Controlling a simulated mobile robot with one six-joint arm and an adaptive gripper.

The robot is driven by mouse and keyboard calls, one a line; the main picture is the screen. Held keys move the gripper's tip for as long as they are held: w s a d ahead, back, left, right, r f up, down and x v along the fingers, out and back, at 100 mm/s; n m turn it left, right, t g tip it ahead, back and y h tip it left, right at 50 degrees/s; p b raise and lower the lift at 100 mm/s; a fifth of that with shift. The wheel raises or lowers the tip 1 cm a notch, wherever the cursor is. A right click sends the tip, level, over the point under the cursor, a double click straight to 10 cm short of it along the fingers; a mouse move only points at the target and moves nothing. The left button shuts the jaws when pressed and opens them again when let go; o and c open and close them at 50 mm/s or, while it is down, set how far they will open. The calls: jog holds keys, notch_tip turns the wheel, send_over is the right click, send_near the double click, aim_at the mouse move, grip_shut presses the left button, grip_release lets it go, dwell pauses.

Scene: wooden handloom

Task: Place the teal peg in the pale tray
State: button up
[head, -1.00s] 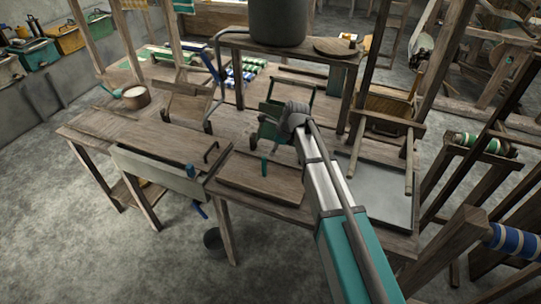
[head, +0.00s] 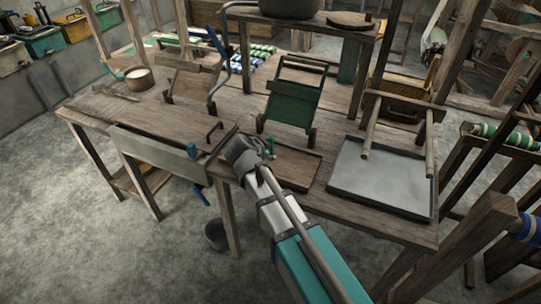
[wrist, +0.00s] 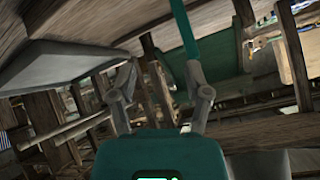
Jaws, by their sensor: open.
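The teal peg (head: 270,144) stands upright at the wooden tray on the table, partly hidden behind my gripper in the head view. In the wrist view the peg (wrist: 184,28) comes down from the top, its end close to the right finger; I cannot tell if they touch. My gripper (wrist: 160,73) is open, with its fingers wide apart and nothing held. In the head view my gripper (head: 246,152) is right beside the peg, its fingertips hard to make out. The pale tray (head: 382,182) lies flat and empty at the table's right; it shows at the upper left of the wrist view (wrist: 75,58).
A green rack (head: 290,97) stands behind the peg. A wooden stool-like frame (head: 398,108) stands behind the pale tray, its legs reaching toward it. A raised shelf (head: 300,27) crosses the back. A pot (head: 139,80) sits at the far left.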

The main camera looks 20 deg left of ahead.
aim_at(271, 148)
jog(key=s+n+t, duration=0.1)
jog(key=s+a+r+n+t+b, duration=0.1)
jog(key=n, duration=0.1)
jog(key=s+a+n+t+b, duration=0.1)
jog(key=n+t, duration=0.1)
jog(key=shift+s+a+r+y, duration=0.25)
jog(key=shift+s+r+y, duration=0.05)
jog(key=shift+s, duration=0.1)
jog(key=shift+b+x, duration=1.9)
jog(key=shift+x, duration=2.4)
jog(key=shift+f, duration=0.1)
